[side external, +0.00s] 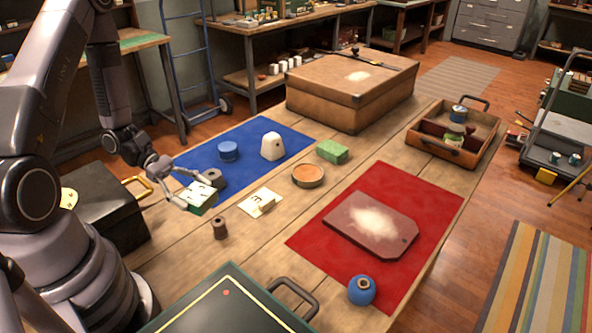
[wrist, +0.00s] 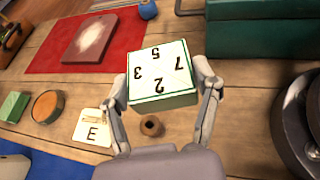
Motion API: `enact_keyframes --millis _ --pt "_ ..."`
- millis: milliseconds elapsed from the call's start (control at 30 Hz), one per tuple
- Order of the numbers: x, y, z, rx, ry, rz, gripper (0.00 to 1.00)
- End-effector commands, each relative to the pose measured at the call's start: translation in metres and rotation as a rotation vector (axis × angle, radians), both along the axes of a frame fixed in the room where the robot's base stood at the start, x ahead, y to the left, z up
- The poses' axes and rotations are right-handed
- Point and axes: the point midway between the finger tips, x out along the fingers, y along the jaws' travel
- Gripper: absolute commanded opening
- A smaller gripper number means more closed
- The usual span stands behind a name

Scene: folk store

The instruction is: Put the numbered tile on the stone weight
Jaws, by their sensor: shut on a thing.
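The numbered tile (side external: 199,200) is a thick white block with green edges. In the wrist view the tile (wrist: 160,74) shows the digits 5, 3, 7 and 2 on its face. My gripper (side external: 186,196) is shut on it, one finger on each side; the fingers also show in the wrist view (wrist: 162,90). The stone weight appears to be the pale, rounded block with a dark hole (side external: 272,147), upright on the blue mat (side external: 243,139). It stands apart from the tile, up and to the right in the side view.
A dark cylinder (side external: 214,178) is close beside the tile. A red mat (side external: 436,199) holds a board (side external: 355,239).

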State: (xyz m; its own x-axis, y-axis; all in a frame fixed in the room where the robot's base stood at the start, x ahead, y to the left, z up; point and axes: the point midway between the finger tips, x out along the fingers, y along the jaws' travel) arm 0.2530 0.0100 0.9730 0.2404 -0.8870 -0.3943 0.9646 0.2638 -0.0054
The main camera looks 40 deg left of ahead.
Motion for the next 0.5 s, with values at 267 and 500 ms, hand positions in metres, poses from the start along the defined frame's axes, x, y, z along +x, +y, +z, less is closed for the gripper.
enact_keyframes --millis 267,500 --pt "0.014 0.097 0.023 -0.004 -0.009 0.434 0.22" --pt "0.029 0.126 0.02 -0.007 -0.013 0.521 0.22"
